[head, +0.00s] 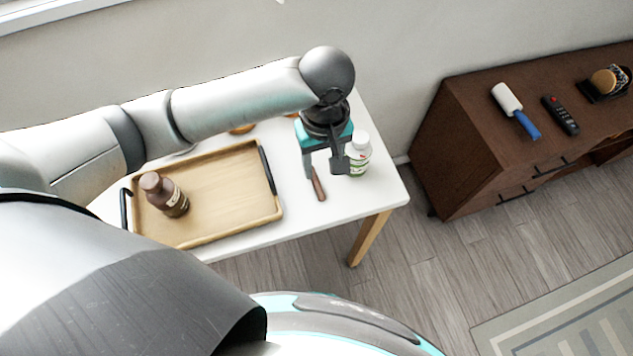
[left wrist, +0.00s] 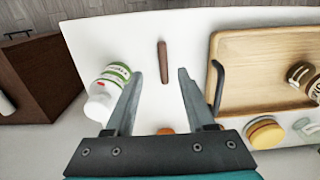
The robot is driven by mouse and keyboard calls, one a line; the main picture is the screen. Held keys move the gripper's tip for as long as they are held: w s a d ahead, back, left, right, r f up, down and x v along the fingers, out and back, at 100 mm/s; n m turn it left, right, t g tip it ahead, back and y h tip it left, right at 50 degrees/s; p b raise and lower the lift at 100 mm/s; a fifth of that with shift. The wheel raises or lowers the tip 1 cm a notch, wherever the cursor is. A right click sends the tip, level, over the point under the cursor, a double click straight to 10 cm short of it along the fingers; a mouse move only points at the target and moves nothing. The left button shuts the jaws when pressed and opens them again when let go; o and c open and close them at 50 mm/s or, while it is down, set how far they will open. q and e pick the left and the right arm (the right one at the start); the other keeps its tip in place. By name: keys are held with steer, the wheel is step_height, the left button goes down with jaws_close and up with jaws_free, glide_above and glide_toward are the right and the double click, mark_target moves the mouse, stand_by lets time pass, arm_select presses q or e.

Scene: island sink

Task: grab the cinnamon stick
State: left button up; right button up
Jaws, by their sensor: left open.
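The cinnamon stick (head: 318,184) is a short brown rod lying on the white table, between the tray and a white bottle. In the left wrist view the cinnamon stick (left wrist: 163,62) lies ahead of the fingertips, in line with the gap between them. My left gripper (head: 325,170) points down above the table, close to the stick; its fingers hide part of the stick's far end in the head view. In the left wrist view my left gripper (left wrist: 158,75) is open with nothing between its fingers. My right gripper is not in view.
A white bottle with a green label (head: 359,155) stands right beside the left gripper. A wooden tray (head: 225,190) with black handles holds a brown bottle (head: 164,195). Round orange-brown items (left wrist: 266,133) lie behind. A brown cabinet (head: 465,150) stands to the right.

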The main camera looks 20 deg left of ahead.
mark_target(318, 187)
arm_select(q)
step_height(318, 187, down, 3)
steer(key=shift+f+b, duration=0.2)
steer(key=shift+b, duration=0.15)
steer(key=shift+w+a+f+b, duration=0.15)
steer(key=shift+f+b, duration=0.2)
steer(key=shift+f, duration=0.55)
steer(key=shift+s+a+f+b, duration=0.15)
steer(key=shift+f+b, duration=0.15)
steer(key=shift+f, duration=0.55)
steer(key=shift+w+a+f+b, duration=0.15)
steer(key=shift+f+b, duration=0.2)
steer(key=shift+f, duration=0.55)
steer(key=shift+c, duration=0.2)
jaws_close()
